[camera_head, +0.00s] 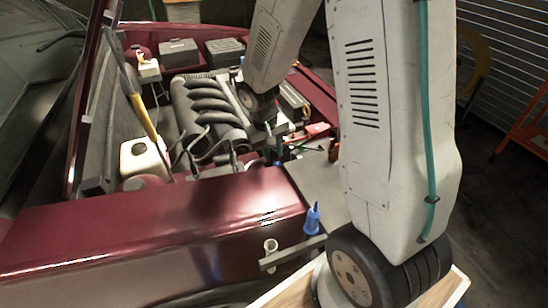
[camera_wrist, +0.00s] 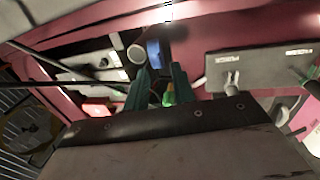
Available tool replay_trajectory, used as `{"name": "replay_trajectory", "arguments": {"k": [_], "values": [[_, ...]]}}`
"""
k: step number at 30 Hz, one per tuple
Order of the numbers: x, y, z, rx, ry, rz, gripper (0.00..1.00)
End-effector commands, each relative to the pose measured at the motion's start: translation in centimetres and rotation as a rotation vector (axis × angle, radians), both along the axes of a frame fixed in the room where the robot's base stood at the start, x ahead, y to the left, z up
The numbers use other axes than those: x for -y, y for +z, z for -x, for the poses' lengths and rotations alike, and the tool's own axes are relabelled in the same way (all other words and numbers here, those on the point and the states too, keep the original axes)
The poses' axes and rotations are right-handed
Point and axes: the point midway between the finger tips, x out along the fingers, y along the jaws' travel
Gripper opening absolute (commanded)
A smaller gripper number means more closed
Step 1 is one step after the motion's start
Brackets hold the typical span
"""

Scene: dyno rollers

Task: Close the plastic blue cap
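A blue cap-like piece (camera_wrist: 154,54) shows in the wrist view, just beyond my fingertips and beside a dark round opening. I cannot tell whether it is open or closed. My gripper (camera_wrist: 161,72) has two teal fingers standing apart, with the blue piece showing between and beyond their tips. No contact can be made out. In the head view my arm reaches over the engine bay, and its end is partly hidden among engine parts. A separate blue nozzle-shaped item (camera_head: 312,219) stands upright at the car's front edge.
The dark red car body (camera_head: 150,225) surrounds the engine (camera_head: 208,108). A white reservoir (camera_head: 143,158) sits at left, and a yellow rod (camera_head: 145,115) rises near it. In the wrist view, a dark box (camera_wrist: 262,66) lies right of the fingers and a red part (camera_wrist: 96,110) lies left.

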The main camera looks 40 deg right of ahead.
Motion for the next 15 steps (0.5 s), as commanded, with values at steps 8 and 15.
{"name": "replay_trajectory", "arguments": {"k": [8, 15], "values": [[0.4, -2.7, 0.2, -0.001, 0.0, 0.0, 0.25], [0.5, -2.8, 0.1, 0.0, 0.0, 0.0, 0.25]]}}
